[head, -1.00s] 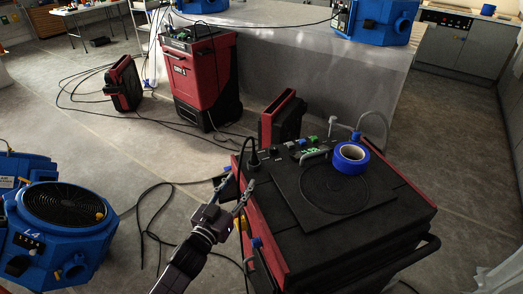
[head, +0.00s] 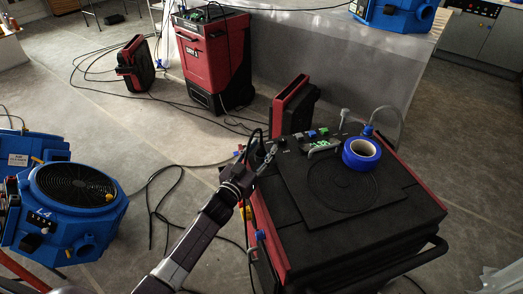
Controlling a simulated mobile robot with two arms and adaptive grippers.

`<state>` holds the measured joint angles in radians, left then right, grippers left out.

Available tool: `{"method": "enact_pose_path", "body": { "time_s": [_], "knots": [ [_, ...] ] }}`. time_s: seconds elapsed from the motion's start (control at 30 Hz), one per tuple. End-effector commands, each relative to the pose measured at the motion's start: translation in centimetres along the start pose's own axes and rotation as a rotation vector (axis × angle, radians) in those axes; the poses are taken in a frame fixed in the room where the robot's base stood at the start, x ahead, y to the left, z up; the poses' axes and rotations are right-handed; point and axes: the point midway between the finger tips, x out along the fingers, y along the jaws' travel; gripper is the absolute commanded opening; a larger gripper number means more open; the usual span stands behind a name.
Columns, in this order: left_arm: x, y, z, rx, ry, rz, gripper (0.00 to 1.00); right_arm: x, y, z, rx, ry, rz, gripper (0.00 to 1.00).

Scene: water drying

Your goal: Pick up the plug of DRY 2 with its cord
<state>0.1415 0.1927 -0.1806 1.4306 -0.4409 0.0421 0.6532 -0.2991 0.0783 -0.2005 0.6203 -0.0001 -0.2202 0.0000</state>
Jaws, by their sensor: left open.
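A black and red dehumidifier (head: 345,225) stands in front of me; no name is readable on it. A dark plug with a black cord (head: 257,142) stands at the left back edge of its top, beside the control panel. My left gripper (head: 259,152) is at this plug, its fingers open and spread around or just in front of it. I cannot tell whether they touch it. The gripper partly hides the plug's lower part. My right gripper is not in view.
A blue tape roll (head: 361,153) and a grey hose (head: 388,118) are on the dehumidifier's top. A blue fan (head: 72,190) stands at left. Black cords (head: 160,195) lie on the floor between. A second red dehumidifier (head: 205,60) stands behind.

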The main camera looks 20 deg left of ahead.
Motion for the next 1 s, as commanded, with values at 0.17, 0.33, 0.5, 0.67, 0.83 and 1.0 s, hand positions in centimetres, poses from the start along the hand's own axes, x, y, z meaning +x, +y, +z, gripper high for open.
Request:
{"method": "enact_pose_path", "body": {
  "time_s": [0.17, 0.33, 0.5, 0.67, 0.83, 1.0],
  "knots": [
    [0.0, 0.0, 0.1, -0.001, -0.001, 0.000, 0.41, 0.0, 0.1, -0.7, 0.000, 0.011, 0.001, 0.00],
    [0.0, 0.0, 0.1, -0.001, -0.001, 0.000, 0.26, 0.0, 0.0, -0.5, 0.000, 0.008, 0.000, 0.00],
    [0.0, 0.0, 0.1, -0.001, -0.001, 0.000, 0.07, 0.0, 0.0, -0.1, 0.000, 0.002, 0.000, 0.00],
    [0.0, 0.0, 0.0, -0.001, 0.000, 0.000, 0.00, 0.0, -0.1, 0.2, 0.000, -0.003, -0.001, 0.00],
    [0.0, 0.0, 0.0, -0.001, 0.000, 0.000, 0.00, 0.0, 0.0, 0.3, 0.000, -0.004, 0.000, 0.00],
    [0.0, -0.1, -0.8, 0.000, 0.001, -0.001, 0.00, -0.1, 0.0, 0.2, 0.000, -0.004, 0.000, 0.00]
  ]
}}
